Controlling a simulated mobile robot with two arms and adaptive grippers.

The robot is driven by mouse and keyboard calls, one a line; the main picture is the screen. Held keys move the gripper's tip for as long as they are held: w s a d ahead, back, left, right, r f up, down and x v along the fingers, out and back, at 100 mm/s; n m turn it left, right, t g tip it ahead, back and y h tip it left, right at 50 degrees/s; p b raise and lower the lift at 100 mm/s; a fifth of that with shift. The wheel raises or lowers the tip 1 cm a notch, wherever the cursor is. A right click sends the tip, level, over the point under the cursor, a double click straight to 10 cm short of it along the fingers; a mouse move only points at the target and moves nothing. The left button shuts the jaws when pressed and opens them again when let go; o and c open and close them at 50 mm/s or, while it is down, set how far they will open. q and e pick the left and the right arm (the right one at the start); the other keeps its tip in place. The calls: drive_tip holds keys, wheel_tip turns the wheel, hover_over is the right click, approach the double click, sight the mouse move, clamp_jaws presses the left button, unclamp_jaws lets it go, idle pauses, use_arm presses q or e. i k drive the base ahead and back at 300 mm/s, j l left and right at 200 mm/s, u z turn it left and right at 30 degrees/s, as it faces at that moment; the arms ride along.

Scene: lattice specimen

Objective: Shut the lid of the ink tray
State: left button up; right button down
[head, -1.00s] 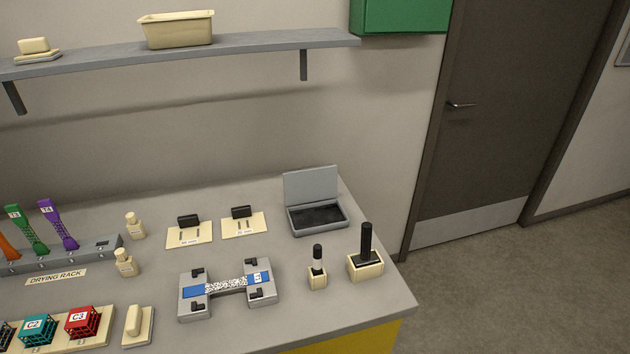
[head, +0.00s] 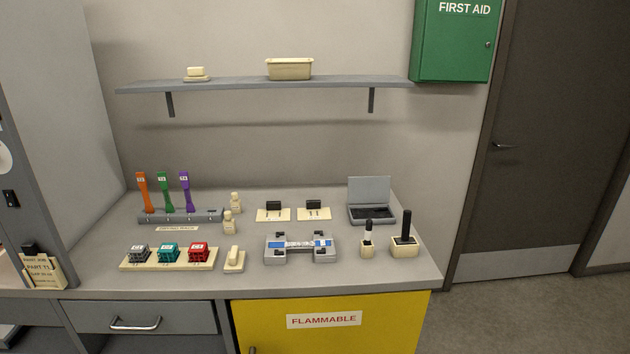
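The ink tray (head: 371,214) is a grey box with a dark pad inside, at the back right of the grey counter. Its lid (head: 369,189) stands open, upright along the back edge of the tray. Neither of my grippers shows in the head view.
In front of the tray stand a black-handled stamp in a cream block (head: 404,243) and a smaller holder (head: 367,250). A grey fixture (head: 300,248) with a patterned strip and two cream cards lie to the left. A shelf (head: 340,84) and green first aid cabinet (head: 453,42) are above.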

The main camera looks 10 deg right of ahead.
sight(361, 190)
drive_tip(key=i+l+u, duration=0.1)
drive_tip(key=l+u, duration=0.3)
drive_tip(key=i+l+u, duration=0.1)
drive_tip(key=u, duration=0.25)
drive_tip(key=l+u, duration=0.8)
